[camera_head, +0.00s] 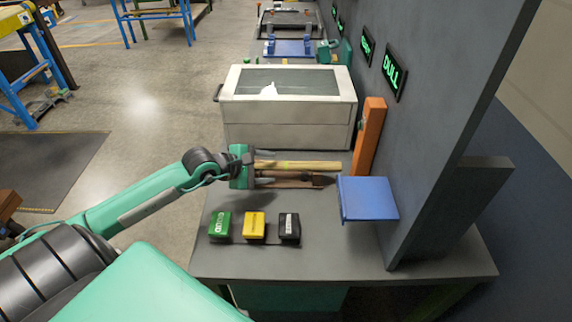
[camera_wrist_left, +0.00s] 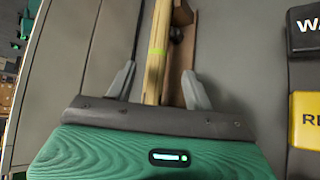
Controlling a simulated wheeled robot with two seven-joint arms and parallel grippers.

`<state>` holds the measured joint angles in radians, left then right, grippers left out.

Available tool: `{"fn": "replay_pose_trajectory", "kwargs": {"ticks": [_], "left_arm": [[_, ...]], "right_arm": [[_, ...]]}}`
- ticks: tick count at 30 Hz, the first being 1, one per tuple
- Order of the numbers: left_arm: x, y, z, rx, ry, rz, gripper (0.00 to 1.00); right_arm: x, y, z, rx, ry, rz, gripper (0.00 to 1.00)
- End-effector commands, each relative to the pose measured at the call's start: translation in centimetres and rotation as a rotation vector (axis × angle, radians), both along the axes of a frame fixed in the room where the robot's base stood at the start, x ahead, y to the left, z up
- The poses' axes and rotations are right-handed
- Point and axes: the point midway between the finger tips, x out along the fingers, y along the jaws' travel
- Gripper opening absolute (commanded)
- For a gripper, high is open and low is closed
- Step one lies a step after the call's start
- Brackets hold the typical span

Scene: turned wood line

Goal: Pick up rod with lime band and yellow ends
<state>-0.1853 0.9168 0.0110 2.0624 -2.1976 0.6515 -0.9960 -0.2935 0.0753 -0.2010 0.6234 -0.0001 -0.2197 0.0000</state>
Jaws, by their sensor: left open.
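The rod with the lime band (camera_head: 305,165) is pale yellowish wood and lies on the grey bench, pointing away to the right of my left gripper. My left gripper (camera_head: 252,168) is at the rod's near end. The left wrist view shows its two grey fingers (camera_wrist_left: 156,82) spread apart, one on each side of the rod. The rod's near end is hidden by the gripper body. My right gripper is out of view.
A brown piece (camera_head: 290,180) lies right beside the rod. Green (camera_head: 220,224), yellow (camera_head: 254,226) and black (camera_head: 289,228) blocks sit in front. A blue tray (camera_head: 368,198) and orange post (camera_head: 369,137) stand at right. A white box (camera_head: 288,106) stands behind.

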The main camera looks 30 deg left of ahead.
Motion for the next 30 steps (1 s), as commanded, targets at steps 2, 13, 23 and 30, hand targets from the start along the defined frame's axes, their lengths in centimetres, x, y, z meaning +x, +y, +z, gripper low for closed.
{"fn": "replay_pose_trajectory", "kwargs": {"ticks": [2, 13, 23, 30], "left_arm": [[0.3, -0.1, -0.1, 0.0, -0.001, 0.001, 0.53], [3.1, -0.9, -1.1, -0.001, -0.001, 0.0, 0.53], [4.7, -1.7, -2.6, -0.001, 0.0, -0.001, 0.53], [4.7, -1.6, -2.6, 0.0, 0.0, 0.0, 0.37]], "right_arm": [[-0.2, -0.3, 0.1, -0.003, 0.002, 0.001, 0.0], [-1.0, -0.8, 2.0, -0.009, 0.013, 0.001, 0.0], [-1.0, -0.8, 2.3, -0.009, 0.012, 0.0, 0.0], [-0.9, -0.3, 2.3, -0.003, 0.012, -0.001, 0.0]]}}
